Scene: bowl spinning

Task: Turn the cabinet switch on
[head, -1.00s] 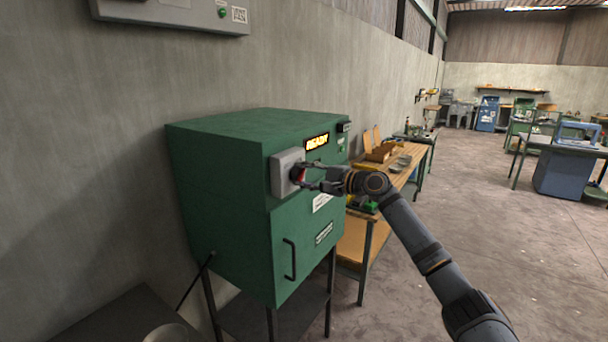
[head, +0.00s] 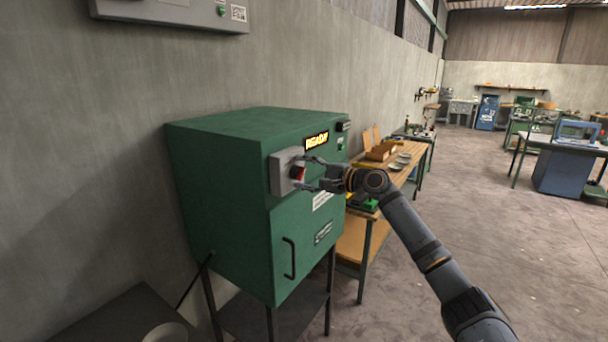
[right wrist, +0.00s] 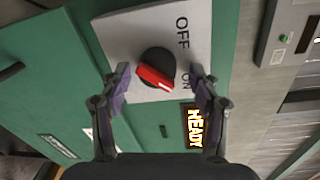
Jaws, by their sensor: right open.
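The green cabinet (head: 225,195) stands on dark legs against the wall. Its switch (head: 297,173) is a black round knob with a red bar, on a grey box (head: 281,174) on the cabinet's front. In the right wrist view, the switch (right wrist: 155,73) sits on a plate marked OFF and ON, and one end of its red bar points towards the ON side. My right gripper (head: 306,173) is open in front of the switch, with a finger to either side of the knob and gaps between in the wrist view. My left gripper is not in view.
A lit READY display (head: 316,140) is above the switch, and a dark door handle (head: 290,258) is below. A wooden workbench (head: 365,215) stands behind my right arm. A grey wall box (head: 175,14) hangs at upper left.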

